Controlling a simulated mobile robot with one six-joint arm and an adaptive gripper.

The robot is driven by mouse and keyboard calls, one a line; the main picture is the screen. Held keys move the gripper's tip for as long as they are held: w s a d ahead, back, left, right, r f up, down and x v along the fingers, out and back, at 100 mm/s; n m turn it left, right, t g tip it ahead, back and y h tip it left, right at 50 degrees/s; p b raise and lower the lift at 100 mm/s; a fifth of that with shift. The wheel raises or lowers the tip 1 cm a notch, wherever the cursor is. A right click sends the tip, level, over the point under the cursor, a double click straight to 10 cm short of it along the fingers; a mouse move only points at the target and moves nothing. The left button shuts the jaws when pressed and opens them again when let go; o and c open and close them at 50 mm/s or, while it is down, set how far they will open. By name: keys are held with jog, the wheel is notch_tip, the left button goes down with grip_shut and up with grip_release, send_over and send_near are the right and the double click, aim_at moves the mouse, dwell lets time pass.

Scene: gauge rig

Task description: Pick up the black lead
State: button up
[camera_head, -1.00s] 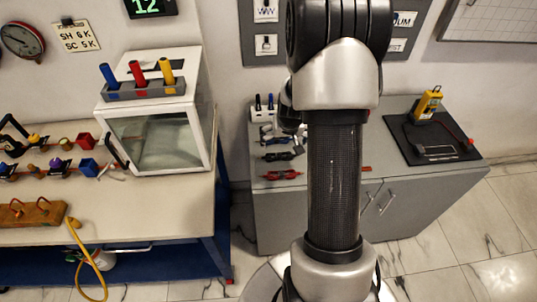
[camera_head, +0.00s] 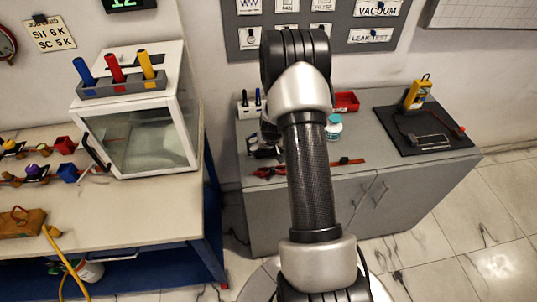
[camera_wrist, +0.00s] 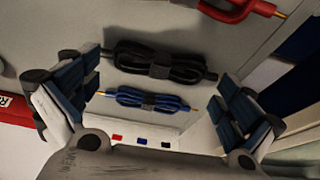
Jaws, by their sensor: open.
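The black lead (camera_wrist: 160,66) is a coiled cable tied at the middle, lying on the grey surface in the wrist view. My gripper (camera_wrist: 157,82) is open, with one finger pad to the left of the lead and one to the right, apart from it. The blue lead (camera_wrist: 148,100) lies parallel just below the black one. Part of the red lead (camera_wrist: 240,8) shows at the top edge. In the head view my arm largely hides my gripper and the leads there, though a red lead (camera_head: 262,172) shows.
On the grey cabinet (camera_head: 350,190) are a red tray (camera_head: 346,102), a jar (camera_head: 333,127) and a black mat (camera_head: 440,140) with a yellow meter (camera_head: 417,94). A white holder (camera_wrist: 150,130) with coloured marks sits below the blue lead. The workbench (camera_head: 120,215) stands left.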

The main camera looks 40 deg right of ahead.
jog(key=shift+w+d+f, duration=0.1)
jog(key=shift+f, duration=0.35)
jog(key=c, duration=1)
